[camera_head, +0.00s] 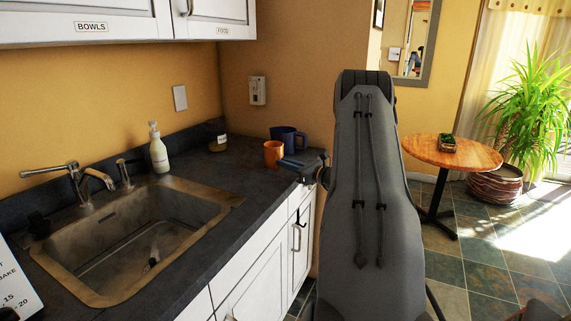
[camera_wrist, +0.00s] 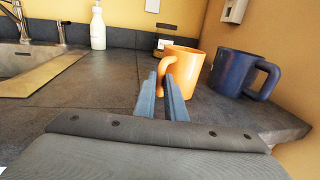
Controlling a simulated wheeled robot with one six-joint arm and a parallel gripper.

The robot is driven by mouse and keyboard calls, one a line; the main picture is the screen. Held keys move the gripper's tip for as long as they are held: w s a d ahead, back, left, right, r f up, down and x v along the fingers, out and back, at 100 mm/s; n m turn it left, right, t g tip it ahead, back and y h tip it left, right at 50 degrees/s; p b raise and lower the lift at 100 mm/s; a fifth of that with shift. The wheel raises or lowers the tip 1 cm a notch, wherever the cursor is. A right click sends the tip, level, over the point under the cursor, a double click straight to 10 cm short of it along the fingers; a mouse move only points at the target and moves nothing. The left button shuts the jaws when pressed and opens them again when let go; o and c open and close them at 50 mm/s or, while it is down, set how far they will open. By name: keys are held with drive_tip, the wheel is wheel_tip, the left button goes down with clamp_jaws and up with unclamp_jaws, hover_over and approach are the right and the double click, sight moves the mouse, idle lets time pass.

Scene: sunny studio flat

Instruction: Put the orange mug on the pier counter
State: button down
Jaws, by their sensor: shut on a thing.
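The orange mug (camera_head: 273,154) is upright at the far end of the dark counter (camera_head: 228,172), near its front edge. In the wrist view the orange mug (camera_wrist: 186,68) has its handle toward me. My gripper (camera_wrist: 163,84) is shut on that handle, with one blue-grey finger on each side. In the head view my gripper (camera_head: 292,164) reaches the mug from the right, and my arm hides part of the area behind it. The mug appears to rest on the counter. I cannot tell which surface is the pier counter.
A dark blue mug (camera_head: 288,137) stands close behind the orange mug, to its right in the wrist view (camera_wrist: 233,73). A soap bottle (camera_head: 158,150) and a small jar (camera_head: 218,143) stand by the wall. A sink (camera_head: 135,235) fills the nearer counter. A round wooden table (camera_head: 451,155) stands at right.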

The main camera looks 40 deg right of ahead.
drive_tip(key=c, duration=1.8)
unclamp_jaws()
drive_tip(key=s+b, duration=0.1)
drive_tip(key=s, duration=0.3)
drive_tip(key=s+d, duration=0.1)
drive_tip(key=s, duration=0.3)
drive_tip(key=s+d+b, duration=0.1)
drive_tip(key=s, duration=0.3)
drive_tip(key=shift+d+b, duration=0.2)
drive_tip(key=shift+b, duration=0.1)
drive_tip(key=shift+w, duration=0.1)
